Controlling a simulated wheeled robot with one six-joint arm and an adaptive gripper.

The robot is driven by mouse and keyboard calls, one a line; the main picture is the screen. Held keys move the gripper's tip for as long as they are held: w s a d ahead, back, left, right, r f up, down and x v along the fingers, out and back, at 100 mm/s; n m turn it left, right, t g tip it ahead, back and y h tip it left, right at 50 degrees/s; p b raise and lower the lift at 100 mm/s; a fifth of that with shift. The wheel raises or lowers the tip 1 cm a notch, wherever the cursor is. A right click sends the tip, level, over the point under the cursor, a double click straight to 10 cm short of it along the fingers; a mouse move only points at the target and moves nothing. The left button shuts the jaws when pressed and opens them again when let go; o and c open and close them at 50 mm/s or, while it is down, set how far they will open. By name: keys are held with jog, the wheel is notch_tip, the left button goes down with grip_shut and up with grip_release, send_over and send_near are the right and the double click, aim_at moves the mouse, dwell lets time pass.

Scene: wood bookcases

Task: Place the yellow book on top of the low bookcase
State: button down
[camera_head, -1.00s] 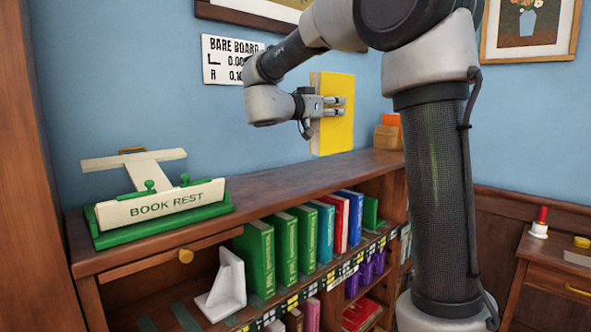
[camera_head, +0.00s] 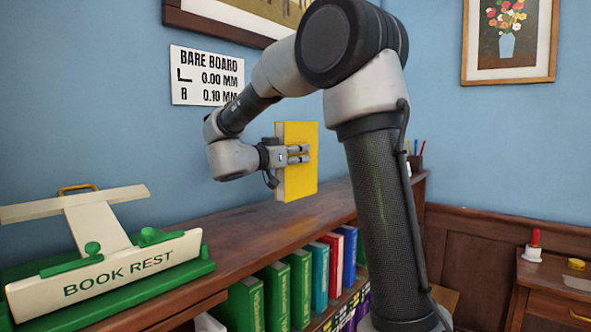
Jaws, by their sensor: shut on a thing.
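The yellow book (camera_head: 302,168) is upright in my gripper (camera_head: 298,154), which is shut on it. The book hangs in the air in front of the blue wall, and its lower edge appears a little above the top of the low bookcase (camera_head: 290,225). I cannot tell the exact gap. The bookcase top below and around the book is bare. Part of the bookcase is hidden behind my arm.
A green and cream book rest (camera_head: 120,265) stands on the bookcase top at the left. Several green, blue and red books (camera_head: 300,285) fill the shelf below. A pen cup (camera_head: 415,163) stands at the far end.

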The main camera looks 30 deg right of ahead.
aim_at(296, 165)
jog(key=shift+f, duration=1.85)
jog(key=c, duration=1)
grip_release()
jog(key=v, duration=1.2)
